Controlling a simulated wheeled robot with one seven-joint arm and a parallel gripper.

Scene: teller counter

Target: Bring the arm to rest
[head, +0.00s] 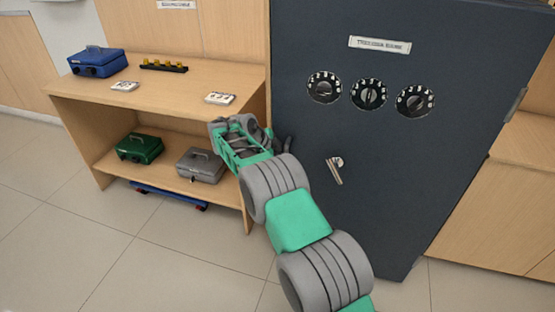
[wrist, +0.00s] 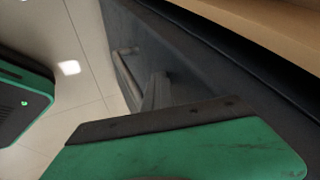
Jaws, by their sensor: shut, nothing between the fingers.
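My arm reaches up from the bottom right of the head view, in front of the dark safe (head: 385,180). It ends in my gripper (head: 238,140), which is shut and empty. In the head view the gripper overlaps the safe's left edge and the right end of the wooden shelf unit (head: 160,95). I cannot tell whether it touches either. In the wrist view, green and dark parts of my own arm fill the bottom and the left edge. Behind them is a dark surface with a bar-like handle (wrist: 126,76). The fingertips are not clear.
The shelf unit holds a blue cash box (head: 97,62), a green box (head: 139,148) and a grey box (head: 200,166). A black tray with yellow pieces (head: 164,66) is on top. The safe has three dials and a lever (head: 335,170).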

